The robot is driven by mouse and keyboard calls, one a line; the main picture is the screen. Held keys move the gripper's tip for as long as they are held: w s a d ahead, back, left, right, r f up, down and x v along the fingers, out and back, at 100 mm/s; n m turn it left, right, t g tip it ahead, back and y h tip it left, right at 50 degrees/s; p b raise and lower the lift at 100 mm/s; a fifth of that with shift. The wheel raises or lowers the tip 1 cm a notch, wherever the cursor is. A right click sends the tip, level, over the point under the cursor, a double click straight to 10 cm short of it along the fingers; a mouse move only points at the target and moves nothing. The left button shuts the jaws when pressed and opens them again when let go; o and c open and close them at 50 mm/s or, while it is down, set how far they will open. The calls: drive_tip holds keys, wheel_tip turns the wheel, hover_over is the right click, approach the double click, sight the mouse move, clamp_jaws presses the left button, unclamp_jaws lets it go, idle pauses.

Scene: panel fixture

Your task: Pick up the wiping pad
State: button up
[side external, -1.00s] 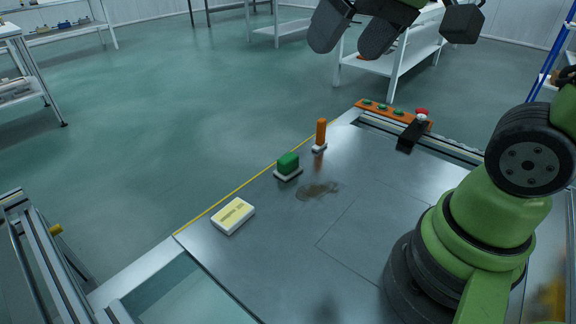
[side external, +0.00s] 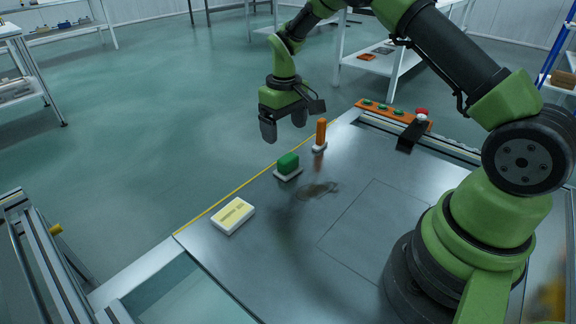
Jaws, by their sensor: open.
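A green block on a flat pale base, which looks like the wiping pad (side external: 288,163), sits on the grey metal panel (side external: 370,240) near its yellow-edged far side. My gripper (side external: 284,126) is open and empty, with its fingers pointing down. In the picture it is just above the green block, clearly apart from it. The exact height and depth between them cannot be told. Nothing hides the pad.
An orange upright handle on a white base (side external: 320,134) stands close to the pad's right. A white box with a yellow label (side external: 233,215) lies to its left. A brown smear (side external: 318,190) marks the panel. An orange strip with green buttons (side external: 393,111) and a black red-topped lever (side external: 413,132) are farther right.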

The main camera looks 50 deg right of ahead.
sight(286, 156)
drive_tip(key=f, duration=0.8)
drive_tip(key=shift+s+a+f, duration=0.2)
drive_tip(key=shift+s, duration=0.15)
drive_tip(key=c, duration=1)
